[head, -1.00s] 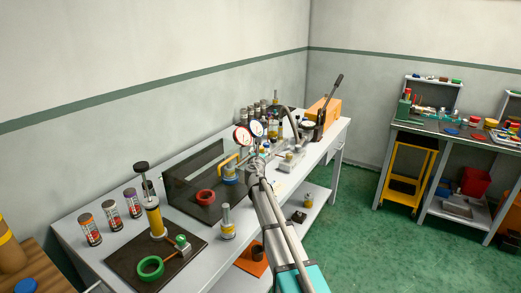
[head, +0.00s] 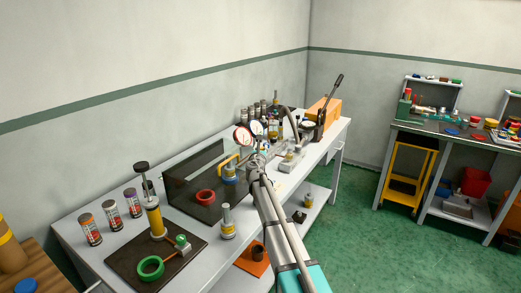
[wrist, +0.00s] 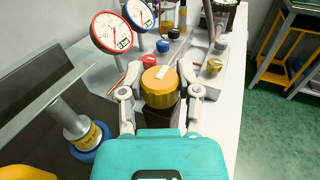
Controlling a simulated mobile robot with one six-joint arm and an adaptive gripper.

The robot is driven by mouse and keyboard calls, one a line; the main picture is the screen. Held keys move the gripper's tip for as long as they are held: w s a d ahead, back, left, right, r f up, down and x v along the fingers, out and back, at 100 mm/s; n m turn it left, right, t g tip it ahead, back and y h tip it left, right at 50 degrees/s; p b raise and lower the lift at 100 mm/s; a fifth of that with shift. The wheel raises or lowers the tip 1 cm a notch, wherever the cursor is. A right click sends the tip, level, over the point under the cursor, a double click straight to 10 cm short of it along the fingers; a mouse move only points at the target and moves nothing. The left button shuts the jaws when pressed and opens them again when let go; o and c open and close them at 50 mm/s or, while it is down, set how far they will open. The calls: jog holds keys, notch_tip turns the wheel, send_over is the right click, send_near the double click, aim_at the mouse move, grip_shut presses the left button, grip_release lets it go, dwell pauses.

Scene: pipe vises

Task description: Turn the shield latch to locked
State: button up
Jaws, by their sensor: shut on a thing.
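The latch knob (wrist: 159,90) is a round golden-yellow cap with a white mark on its top, on a dark block. The mark slants toward the upper right in the wrist view. My gripper (wrist: 160,76) has one finger on each side of the knob and is shut on it. In the head view my gripper (head: 257,158) is at the right end of the shield and hides the knob. The shield (head: 181,190) is a dark see-through panel with a yellow handle (head: 226,160). I cannot read any locked marking.
A red-rimmed gauge (wrist: 112,32) and a blue-rimmed gauge (wrist: 139,13) stand just beyond the knob. A yellow-banded fitting with a blue base (wrist: 88,135) is at left. A pump with a long lever (head: 328,108) stands at the bench's far end. Green floor lies open at right.

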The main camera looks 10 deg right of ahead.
grip_shut()
jog(key=shift+n+y, duration=0.5)
jog(key=shift+y, duration=0.3)
jog(key=n+y, duration=0.3)
jog(key=y, duration=0.2)
jog(key=shift+t, duration=0.3)
jog(key=n+g+y, duration=0.1)
jog(key=n+y, duration=0.1)
jog(key=y, duration=0.1)
jog(key=n+g+y, duration=0.1)
jog(key=n+y, duration=0.2)
jog(key=y, duration=0.1)
jog(key=shift+w+g+y, duration=0.2)
jog(key=shift+g+y, duration=0.1)
jog(key=n+g+y, duration=0.5)
jog(key=y, duration=0.1)
jog(key=shift+n+g, duration=0.4)
jog(key=shift+s+n+g+y, duration=0.1)
jog(key=shift+n+g+y, duration=0.9)
jog(key=shift+n+g, duration=0.85)
jog(key=shift+a+g, duration=0.1)
jog(key=shift+g, duration=0.55)
